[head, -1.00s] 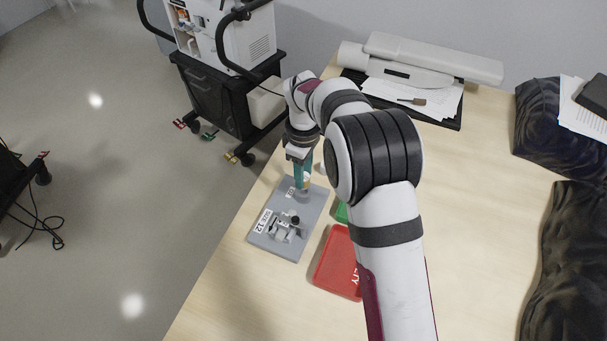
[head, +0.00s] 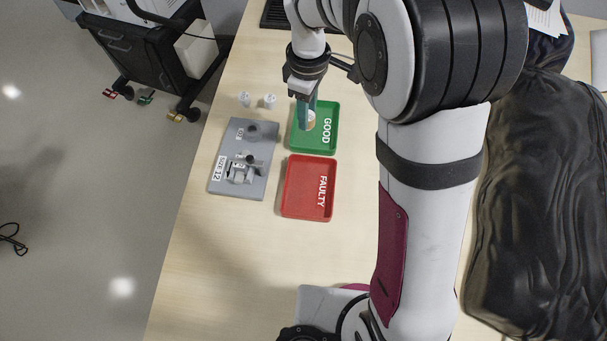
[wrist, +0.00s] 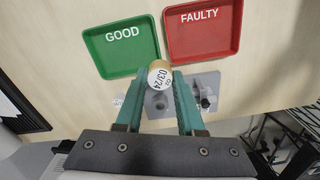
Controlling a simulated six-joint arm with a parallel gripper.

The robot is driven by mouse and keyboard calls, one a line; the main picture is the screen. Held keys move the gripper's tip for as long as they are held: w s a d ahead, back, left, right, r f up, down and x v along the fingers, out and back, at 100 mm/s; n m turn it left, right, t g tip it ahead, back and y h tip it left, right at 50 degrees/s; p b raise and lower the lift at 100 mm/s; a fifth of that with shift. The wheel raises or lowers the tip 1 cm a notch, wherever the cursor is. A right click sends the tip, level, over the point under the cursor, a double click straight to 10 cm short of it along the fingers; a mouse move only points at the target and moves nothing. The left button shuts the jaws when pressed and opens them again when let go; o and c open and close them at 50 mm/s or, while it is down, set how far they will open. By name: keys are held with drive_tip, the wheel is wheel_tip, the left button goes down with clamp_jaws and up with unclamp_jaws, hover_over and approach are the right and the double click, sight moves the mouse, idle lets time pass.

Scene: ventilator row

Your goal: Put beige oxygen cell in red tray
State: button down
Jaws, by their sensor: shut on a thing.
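My gripper (head: 306,114) is shut on the beige oxygen cell (head: 311,121), which shows between its teal fingers. In the wrist view the cell's white top (wrist: 160,76) reads "03/24". In the head view the held cell appears over the green tray marked GOOD (head: 327,146); its height above the tray is hard to tell. The red tray marked FAULTY (head: 296,202) lies in front of the green one and looks empty. In the wrist view the red tray (wrist: 205,50) is to the right of the green tray (wrist: 118,66).
A grey fixture plate (head: 228,187) marked "SIZE 12" lies left of the trays with a grey socket and clamp. Two white cells (head: 257,100) stand behind it. Black draped fabric (head: 530,190) lies at the right. Table in front of the red tray is clear.

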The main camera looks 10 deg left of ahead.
drive_tip(key=s+d+r+m, duration=0.2)
drive_tip(key=s+d+m, duration=0.1)
drive_tip(key=s+d, duration=0.75)
hover_over(304, 189)
wheel_tip(304, 189, down, 11)
drive_tip(key=shift+f, duration=0.3)
drive_tip(key=shift+f, duration=0.6)
drive_tip(key=c, duration=0.5)
unclamp_jaws()
